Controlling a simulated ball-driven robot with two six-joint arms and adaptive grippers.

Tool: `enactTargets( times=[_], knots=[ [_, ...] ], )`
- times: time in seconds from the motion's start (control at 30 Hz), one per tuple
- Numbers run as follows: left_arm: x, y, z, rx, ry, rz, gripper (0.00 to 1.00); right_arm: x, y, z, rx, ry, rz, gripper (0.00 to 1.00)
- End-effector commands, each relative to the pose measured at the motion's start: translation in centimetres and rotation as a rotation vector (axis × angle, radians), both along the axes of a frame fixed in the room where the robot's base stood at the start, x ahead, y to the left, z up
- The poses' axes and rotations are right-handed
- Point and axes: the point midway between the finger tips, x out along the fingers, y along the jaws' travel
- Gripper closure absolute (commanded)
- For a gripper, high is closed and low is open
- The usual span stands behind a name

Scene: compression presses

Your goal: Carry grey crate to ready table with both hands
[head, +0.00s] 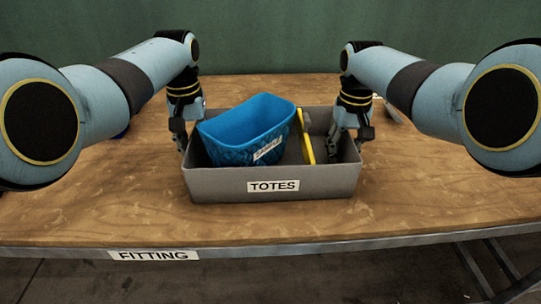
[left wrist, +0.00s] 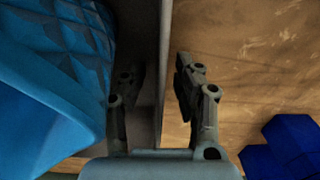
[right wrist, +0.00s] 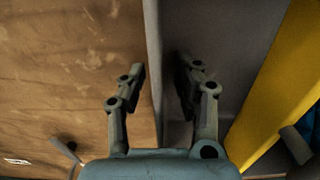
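The grey crate (head: 220,187), labelled TOTES, stands on a wooden table (head: 90,205) labelled FITTING. It holds a blue tub (head: 235,135) and a long yellow object (head: 307,140). My left gripper (head: 183,142) is at the crate's left wall; in the left wrist view its open fingers (left wrist: 156,90) straddle that wall (left wrist: 165,60), one inside and one outside, with gaps. My right gripper (head: 348,143) is at the right wall; in the right wrist view its open fingers (right wrist: 160,85) straddle the wall (right wrist: 152,50) the same way. No ready table is identifiable.
A dark blue object (left wrist: 285,148) lies on the table left of the crate. A grey object (right wrist: 65,152) lies right of the crate. The table's front strip is clear. A green wall (head: 270,40) stands behind the table.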

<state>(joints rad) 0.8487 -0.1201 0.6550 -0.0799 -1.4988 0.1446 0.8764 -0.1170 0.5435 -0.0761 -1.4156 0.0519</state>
Motion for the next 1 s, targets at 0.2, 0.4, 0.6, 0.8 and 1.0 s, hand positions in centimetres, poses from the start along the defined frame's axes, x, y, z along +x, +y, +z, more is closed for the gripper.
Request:
enactTargets(
  times=[0.2, 0.4, 0.6, 0.8, 1.0],
  knots=[
    [-0.01, 0.01, 0.01, 0.0, 0.0, 0.0, 0.88, 0.0, -0.02, 0.01, 0.0, 0.0, 0.0, 0.88],
    [-0.02, 0.01, 0.01, 0.0, 0.001, 0.0, 1.0, -0.01, -0.02, 0.01, 0.0, 0.0, 0.0, 1.0],
    [-0.02, 0.01, 0.01, 0.0, 0.001, 0.0, 1.0, -0.01, -0.02, 0.01, 0.0, 0.0, 0.0, 1.0],
    [-0.02, 0.01, 0.01, 0.0, 0.001, 0.0, 1.0, -0.01, -0.02, 0.01, 0.0, 0.0, 0.0, 1.0],
    [0.03, 0.0, 0.29, 0.0, -0.001, 0.0, 1.0, 0.05, -0.02, 0.29, 0.0, -0.001, 0.0, 1.0]
  ],
)
